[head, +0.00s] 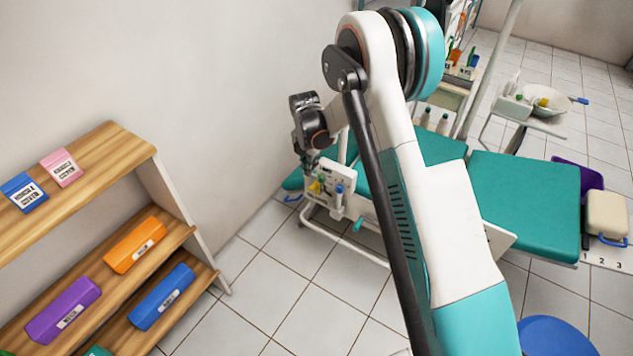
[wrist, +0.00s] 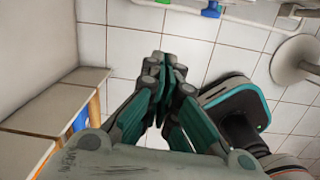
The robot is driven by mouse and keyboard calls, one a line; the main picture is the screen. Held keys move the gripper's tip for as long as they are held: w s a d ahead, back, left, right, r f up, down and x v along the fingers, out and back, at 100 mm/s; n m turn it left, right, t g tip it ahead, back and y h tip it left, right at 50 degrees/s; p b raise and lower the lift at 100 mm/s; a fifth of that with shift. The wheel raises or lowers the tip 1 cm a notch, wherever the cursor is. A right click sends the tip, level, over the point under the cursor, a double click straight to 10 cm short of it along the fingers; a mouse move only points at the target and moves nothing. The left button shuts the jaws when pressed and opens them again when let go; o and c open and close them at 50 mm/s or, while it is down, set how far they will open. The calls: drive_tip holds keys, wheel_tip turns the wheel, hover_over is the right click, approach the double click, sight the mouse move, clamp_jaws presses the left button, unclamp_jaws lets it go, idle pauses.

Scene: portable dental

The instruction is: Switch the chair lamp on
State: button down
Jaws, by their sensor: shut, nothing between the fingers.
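The teal dental chair (head: 522,188) stretches across the right half of the head view, partly hidden behind my arm. A white control box (head: 349,184) with small yellow, green and blue parts stands at its left end. My gripper (head: 308,167) points down just left of this box, small in the head view; I cannot tell whether it touches it. In the wrist view my gripper (wrist: 163,62) is shut and empty, with tiled floor beyond the fingertips. A blue part (wrist: 212,9) shows at the top edge there. I cannot make out the lamp or its switch for sure.
A wooden shelf (head: 92,160) with coloured boxes stands at the left near the wall. A tray stand with a basin (head: 543,101) and a white pole (head: 490,65) are behind the chair. Tiled floor (head: 290,270) is clear between shelf and chair.

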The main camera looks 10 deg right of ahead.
sight(321, 179)
wheel_tip(321, 179, down, 3)
drive_tip(key=shift+w+a+r+n, duration=0.1)
drive_tip(key=shift+w+r+n, duration=0.05)
drive_tip(key=shift+n, duration=0.35)
wheel_tip(321, 179, down, 10)
drive_tip(key=b, duration=0.4)
drive_tip(key=w+d, duration=0.1)
drive_tip(key=w+d+r+b, duration=0.1)
drive_tip(key=w+d, duration=0.1)
drive_tip(key=shift+d+r+b, duration=0.1)
drive_tip(key=shift+r+b, duration=0.2)
drive_tip(key=shift+r, duration=0.05)
drive_tip(key=shift+w, duration=0.1)
